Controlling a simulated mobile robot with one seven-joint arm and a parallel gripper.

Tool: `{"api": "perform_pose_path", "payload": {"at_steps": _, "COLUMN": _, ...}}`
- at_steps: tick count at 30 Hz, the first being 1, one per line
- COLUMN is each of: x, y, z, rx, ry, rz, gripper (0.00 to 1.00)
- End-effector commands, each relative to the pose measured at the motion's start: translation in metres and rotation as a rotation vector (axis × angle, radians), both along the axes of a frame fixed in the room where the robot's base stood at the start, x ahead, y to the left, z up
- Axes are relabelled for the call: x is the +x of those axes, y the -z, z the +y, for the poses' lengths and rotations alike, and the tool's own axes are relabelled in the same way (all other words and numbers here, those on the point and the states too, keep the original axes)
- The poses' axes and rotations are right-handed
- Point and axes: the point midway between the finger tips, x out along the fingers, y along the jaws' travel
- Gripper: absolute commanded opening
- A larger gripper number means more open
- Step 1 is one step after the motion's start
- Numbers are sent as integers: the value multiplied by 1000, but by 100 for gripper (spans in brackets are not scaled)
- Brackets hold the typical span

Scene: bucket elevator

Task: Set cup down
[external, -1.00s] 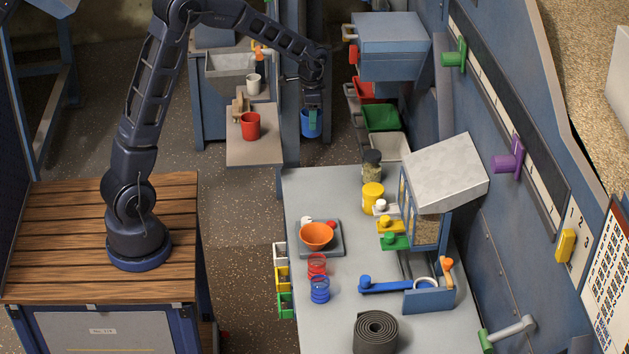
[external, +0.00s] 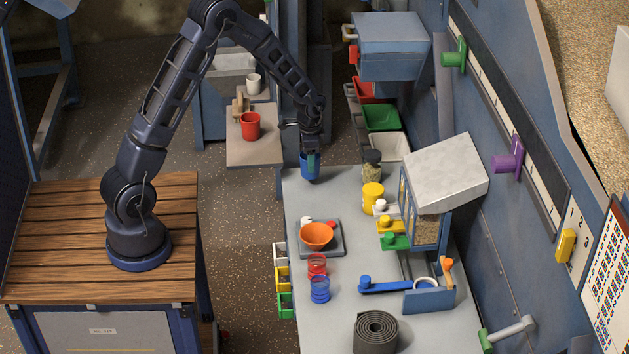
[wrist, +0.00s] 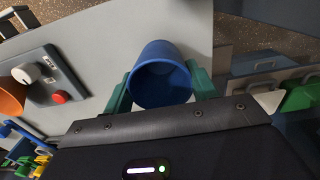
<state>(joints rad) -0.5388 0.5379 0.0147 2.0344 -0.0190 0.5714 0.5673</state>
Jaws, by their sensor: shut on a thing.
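The blue cup (external: 309,168) is upright at the far left corner of the grey worktable (external: 340,205). My gripper (external: 312,158) is shut on it from above. In the wrist view the blue cup (wrist: 160,78) sits between the two green fingers of my gripper (wrist: 160,92), and its open mouth and inside look empty. The grey tabletop shows behind the cup. I cannot tell whether its base touches the table or hangs just above it.
A dark lidded jar (external: 372,163) and a yellow jar (external: 373,197) stand right of the cup. An orange bowl (external: 316,235) sits on a grey scale nearer the camera. A red cup (external: 251,126) stands on a separate shelf at left. The tabletop around the cup is mostly clear.

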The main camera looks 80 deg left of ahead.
Motion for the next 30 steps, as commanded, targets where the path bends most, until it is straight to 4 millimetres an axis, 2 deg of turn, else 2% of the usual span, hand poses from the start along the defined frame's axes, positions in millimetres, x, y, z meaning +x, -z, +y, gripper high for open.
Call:
{"api": "perform_pose_path", "payload": {"at_steps": 5, "x": 0, "y": 11, "z": 0, "rx": 0, "ry": 0, "rz": 0, "gripper": 36}}
{"api": "perform_pose_path", "payload": {"at_steps": 12, "x": 0, "y": 39, "z": 0, "rx": 0, "ry": 0, "rz": 1, "gripper": 36}}
{"api": "perform_pose_path", "payload": {"at_steps": 23, "x": 0, "y": 41, "z": 0, "rx": 0, "ry": 0, "rz": -1, "gripper": 36}}
{"api": "perform_pose_path", "payload": {"at_steps": 24, "x": 0, "y": 42, "z": 0, "rx": 1, "ry": 0, "rz": -1, "gripper": 60}}
{"api": "perform_pose_path", "payload": {"at_steps": 27, "x": 0, "y": 42, "z": 0, "rx": 1, "ry": 0, "rz": -1, "gripper": 79}}
{"api": "perform_pose_path", "payload": {"at_steps": 30, "x": 0, "y": 42, "z": 0, "rx": 1, "ry": 0, "rz": -1, "gripper": 79}}
